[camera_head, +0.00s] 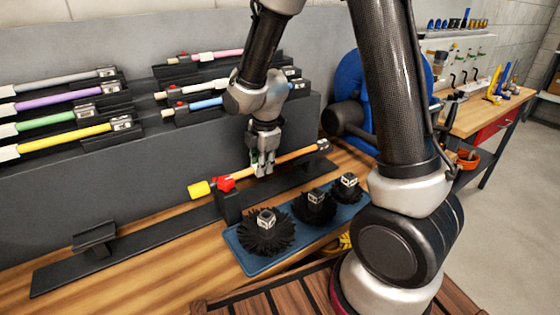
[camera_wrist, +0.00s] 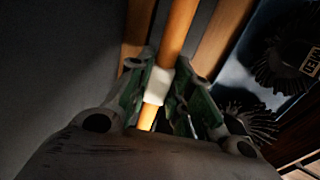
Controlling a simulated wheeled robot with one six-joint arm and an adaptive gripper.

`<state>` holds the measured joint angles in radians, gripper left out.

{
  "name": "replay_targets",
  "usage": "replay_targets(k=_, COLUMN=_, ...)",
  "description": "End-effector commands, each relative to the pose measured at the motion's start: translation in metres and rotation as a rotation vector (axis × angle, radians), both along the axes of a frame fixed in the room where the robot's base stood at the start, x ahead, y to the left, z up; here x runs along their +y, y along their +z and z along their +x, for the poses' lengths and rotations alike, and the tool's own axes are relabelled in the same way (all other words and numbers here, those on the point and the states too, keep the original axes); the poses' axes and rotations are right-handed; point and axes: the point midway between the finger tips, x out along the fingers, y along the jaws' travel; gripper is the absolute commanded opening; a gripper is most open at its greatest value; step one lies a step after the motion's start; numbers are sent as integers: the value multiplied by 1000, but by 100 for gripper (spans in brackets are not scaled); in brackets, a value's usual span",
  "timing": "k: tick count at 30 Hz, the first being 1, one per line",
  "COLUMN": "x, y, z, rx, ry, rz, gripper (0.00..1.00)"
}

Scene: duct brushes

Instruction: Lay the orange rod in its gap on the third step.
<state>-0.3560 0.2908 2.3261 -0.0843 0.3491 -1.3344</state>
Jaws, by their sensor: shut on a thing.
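The orange rod (camera_head: 291,157) has a yellow left end and a dark right end. It lies slanted above a long black rail on the bench, close to a black post with a red top (camera_head: 224,184); I cannot tell whether it rests on it. My gripper (camera_head: 263,170) points down and is shut on the rod near its middle. In the wrist view the fingers (camera_wrist: 160,95) close around a white band (camera_wrist: 158,86) on the rod. The stepped grey rack (camera_head: 150,170) stands behind; my arm hides part of its right side, and I cannot make out the third-step gap.
Grey, purple, green and yellow rods (camera_head: 82,135) lie in holders on the rack's left. Pink, white and blue rods (camera_head: 207,103) lie on its right. A blue tray (camera_head: 246,262) with black round brushes stands in front of the rail. A blue machine (camera_head: 350,80) stands behind right.

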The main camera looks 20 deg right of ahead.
Motion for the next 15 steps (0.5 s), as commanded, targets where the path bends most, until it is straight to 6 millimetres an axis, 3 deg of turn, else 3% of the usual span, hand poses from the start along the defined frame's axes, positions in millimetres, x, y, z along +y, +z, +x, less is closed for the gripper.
replay_targets(k=8, x=0, y=2, z=1, rx=-3, ry=0, rz=1, gripper=0)
replay_targets(k=15, x=1, y=22, z=2, rx=-6, ry=0, rz=2, gripper=0)
